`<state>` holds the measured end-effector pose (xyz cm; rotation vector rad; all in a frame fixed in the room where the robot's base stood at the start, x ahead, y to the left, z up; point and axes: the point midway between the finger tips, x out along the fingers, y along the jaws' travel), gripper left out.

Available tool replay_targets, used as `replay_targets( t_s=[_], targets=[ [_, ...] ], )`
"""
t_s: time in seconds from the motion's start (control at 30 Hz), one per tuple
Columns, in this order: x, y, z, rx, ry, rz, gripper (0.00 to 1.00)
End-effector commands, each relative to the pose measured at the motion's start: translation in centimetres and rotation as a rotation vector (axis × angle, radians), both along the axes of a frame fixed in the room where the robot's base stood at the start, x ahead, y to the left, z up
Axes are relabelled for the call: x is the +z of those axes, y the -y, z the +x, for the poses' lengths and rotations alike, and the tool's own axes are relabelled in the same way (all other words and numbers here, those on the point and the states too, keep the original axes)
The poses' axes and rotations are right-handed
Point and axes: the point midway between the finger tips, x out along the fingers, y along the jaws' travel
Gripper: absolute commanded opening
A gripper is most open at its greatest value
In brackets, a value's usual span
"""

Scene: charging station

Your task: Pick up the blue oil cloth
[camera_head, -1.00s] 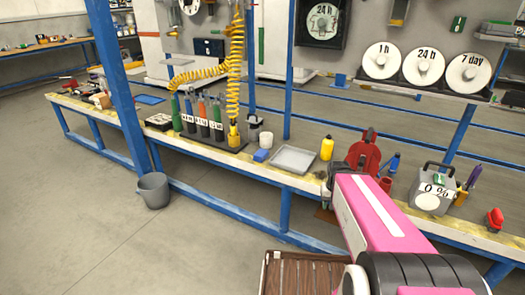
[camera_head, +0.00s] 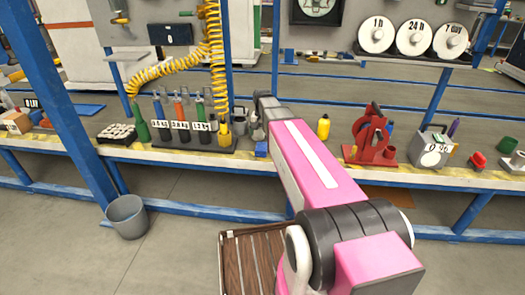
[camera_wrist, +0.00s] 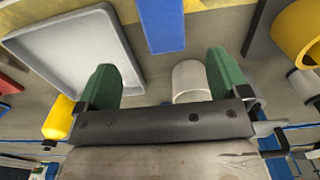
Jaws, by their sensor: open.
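A small blue folded-looking piece (camera_head: 262,149), which I take to be the blue oil cloth, lies on the front part of the bench beside my arm. In the wrist view it shows at the top centre (camera_wrist: 162,25), beyond the fingertips and roughly between their lines. My gripper (camera_wrist: 165,75) is open, with its two green fingers spread and nothing held between them. It is apart from the cloth in the picture; how high it hangs cannot be told. In the head view my arm hides the fingers.
A grey tray (camera_wrist: 75,50) and a white cup (camera_wrist: 190,82) are close to the fingers. Labelled bottles (camera_head: 181,125) and a yellow hose (camera_head: 218,60) stand left of the cloth. A yellow bottle (camera_head: 323,127) and red holder (camera_head: 370,145) stand right. A bucket (camera_head: 127,215) is on the floor.

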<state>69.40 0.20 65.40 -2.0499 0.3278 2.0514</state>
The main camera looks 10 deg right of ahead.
Motion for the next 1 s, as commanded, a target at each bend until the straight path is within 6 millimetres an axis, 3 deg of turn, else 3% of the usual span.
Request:
replay_targets(
  t_s=[0.3,0.57,0.83,1.0],
  targets=[
    [-4.2,0.0,-0.1,0.002,-0.001,0.000,0.94],
    [-5.7,0.1,0.0,0.002,0.000,0.000,0.94],
    [-9.2,0.3,0.0,0.002,-0.001,0.000,0.94],
    [-9.8,0.3,0.0,0.002,0.001,0.000,0.94]
  ],
)
